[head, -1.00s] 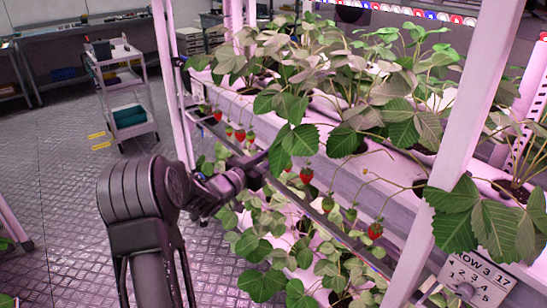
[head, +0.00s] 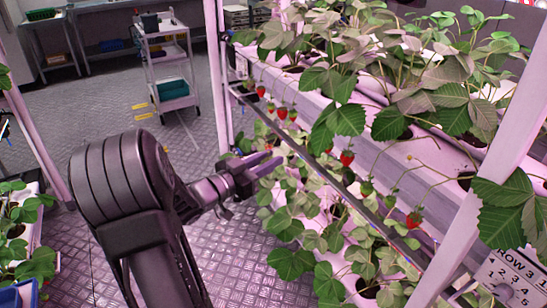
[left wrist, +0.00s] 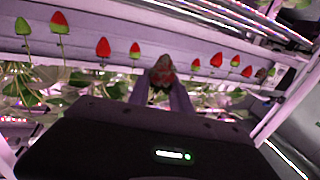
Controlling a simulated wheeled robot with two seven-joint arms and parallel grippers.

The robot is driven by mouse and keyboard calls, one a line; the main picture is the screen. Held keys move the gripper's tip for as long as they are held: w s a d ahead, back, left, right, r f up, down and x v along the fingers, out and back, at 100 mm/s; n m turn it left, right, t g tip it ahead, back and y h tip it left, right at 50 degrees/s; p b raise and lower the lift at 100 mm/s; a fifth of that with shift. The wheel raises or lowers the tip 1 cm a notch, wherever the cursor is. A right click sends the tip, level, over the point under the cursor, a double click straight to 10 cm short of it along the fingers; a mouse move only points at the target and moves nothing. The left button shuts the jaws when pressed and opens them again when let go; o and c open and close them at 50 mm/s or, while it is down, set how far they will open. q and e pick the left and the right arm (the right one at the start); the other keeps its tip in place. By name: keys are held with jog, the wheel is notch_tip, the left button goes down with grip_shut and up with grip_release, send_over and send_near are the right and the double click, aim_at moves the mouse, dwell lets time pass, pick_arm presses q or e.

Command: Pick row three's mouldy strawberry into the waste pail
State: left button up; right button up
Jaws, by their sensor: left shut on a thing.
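My left gripper (head: 268,164) reaches in from the left in front of the planting rack, its fingers pointing right. In the left wrist view its fingers (left wrist: 162,98) are shut on a dull, grey-brown and reddish strawberry (left wrist: 162,72), which looks mouldy. That berry is too hidden or small to make out in the head view. Healthy red strawberries hang along the rack's rail, such as one (head: 347,158) right of the gripper and one (head: 413,219) nearer. No waste pail can be made out. My right gripper is not in view.
The pink-white rack post (head: 470,170) and leafy plants (head: 345,118) stand right of the arm. Another planted rack and a blue crate (head: 22,296) are at the lower left. A trolley (head: 172,70) stands behind. The metal floor between is clear.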

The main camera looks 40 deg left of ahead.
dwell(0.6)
pick_arm(q)
jog(key=s, duration=0.2)
jog(key=s+a, duration=0.1)
jog(key=s, duration=0.1)
jog(key=shift+s+a, duration=0.2)
jog(key=shift+s, duration=0.2)
